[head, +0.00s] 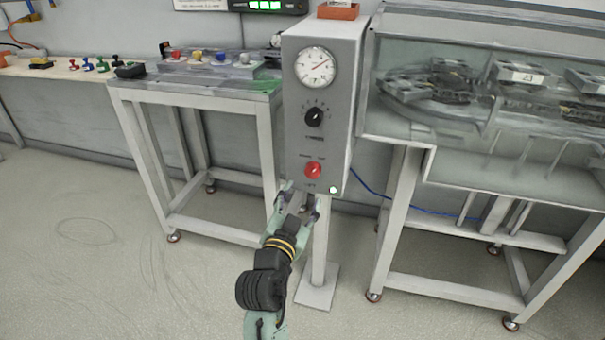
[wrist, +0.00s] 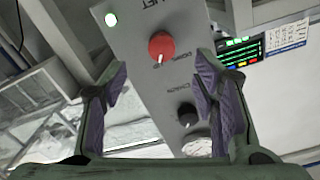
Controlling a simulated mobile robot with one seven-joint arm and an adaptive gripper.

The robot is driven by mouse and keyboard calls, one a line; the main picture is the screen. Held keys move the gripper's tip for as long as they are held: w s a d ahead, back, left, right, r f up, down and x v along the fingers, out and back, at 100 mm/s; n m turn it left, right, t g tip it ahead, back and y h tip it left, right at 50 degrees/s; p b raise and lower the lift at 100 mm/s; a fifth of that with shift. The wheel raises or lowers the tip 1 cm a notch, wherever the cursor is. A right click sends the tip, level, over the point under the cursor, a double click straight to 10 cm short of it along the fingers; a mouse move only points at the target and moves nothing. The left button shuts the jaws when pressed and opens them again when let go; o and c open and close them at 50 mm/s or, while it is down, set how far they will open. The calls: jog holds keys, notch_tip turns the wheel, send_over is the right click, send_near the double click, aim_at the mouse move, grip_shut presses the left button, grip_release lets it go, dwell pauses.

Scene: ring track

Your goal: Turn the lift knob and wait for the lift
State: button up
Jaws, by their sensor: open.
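The lift knob is a red round knob (head: 313,170) low on the front of a grey control box (head: 333,95) on a post. It also shows in the wrist view (wrist: 161,46), with a white pointer mark. A small lamp (head: 333,190) glows green-white near the box's lower corner, and it also shows in the wrist view (wrist: 111,20). My gripper (head: 300,190) is open and empty just below the red knob. In the wrist view its fingers (wrist: 165,90) stand apart, and the knob lies beyond them, between and apart from them.
A black knob (head: 314,117) and a round gauge (head: 314,67) sit above the red knob. A cart (head: 200,90) with coloured pieces stands to the left. A glass-sided machine (head: 490,100) stands close on the right. The floor in front is clear.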

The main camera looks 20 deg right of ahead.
aim_at(311, 175)
jog(key=p+x, duration=0.2)
jog(key=x, duration=0.7)
jog(key=shift+r, duration=0.1)
jog(key=shift+c, duration=0.3)
jog(key=c, duration=1.1)
